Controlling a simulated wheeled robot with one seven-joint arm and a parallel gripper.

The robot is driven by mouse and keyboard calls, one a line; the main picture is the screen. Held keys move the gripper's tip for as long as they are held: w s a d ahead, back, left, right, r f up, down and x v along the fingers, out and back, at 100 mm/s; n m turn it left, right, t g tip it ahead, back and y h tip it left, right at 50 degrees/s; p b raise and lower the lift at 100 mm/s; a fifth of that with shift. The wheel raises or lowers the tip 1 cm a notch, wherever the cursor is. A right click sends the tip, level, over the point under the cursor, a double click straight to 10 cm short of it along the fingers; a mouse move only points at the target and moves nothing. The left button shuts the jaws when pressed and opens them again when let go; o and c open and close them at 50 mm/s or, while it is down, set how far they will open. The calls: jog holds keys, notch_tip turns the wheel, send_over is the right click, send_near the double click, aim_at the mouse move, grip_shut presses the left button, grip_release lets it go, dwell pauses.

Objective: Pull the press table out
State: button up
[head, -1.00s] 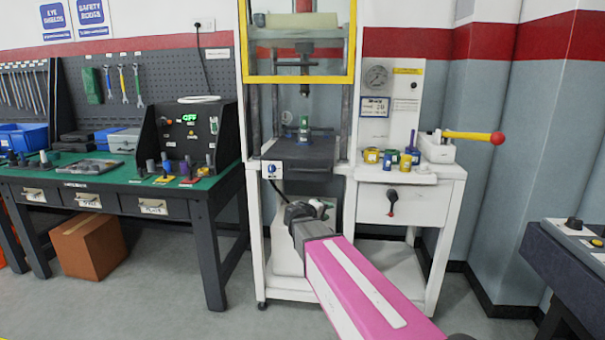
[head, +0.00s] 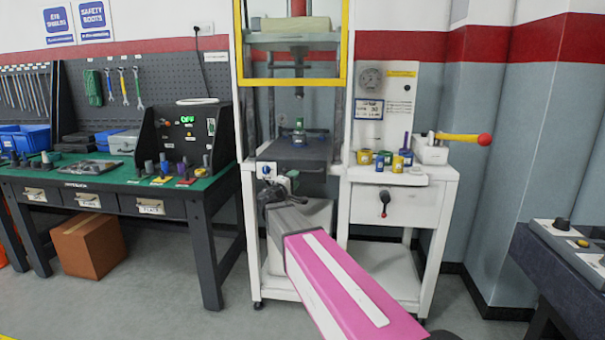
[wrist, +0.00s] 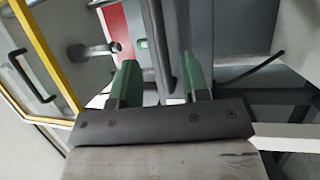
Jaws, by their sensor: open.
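The press table (head: 297,152) is a dark grey plate between the posts of the white press frame. A small fixture with a green part (head: 299,125) stands on it. My gripper (head: 270,188) is just in front of and below the table's front edge, at the left; its fingers are hard to make out in the head view. In the wrist view my gripper (wrist: 160,66) is open, with two green fingers apart. A dark bar (wrist: 158,45), which looks like a handle, lies between the fingertips. I cannot tell whether either finger touches it.
The yellow-framed guard (head: 241,45) is raised above the table; a yellow frame also shows at left in the wrist view (wrist: 38,60). A white side cabinet (head: 395,205) with colored pots stands right. A green-topped bench (head: 100,183) stands left. A dark console (head: 560,255) is at right.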

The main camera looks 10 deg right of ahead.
aim_at(302, 172)
jog(key=x, duration=0.7)
jog(key=shift+w+d, duration=0.1)
grip_shut()
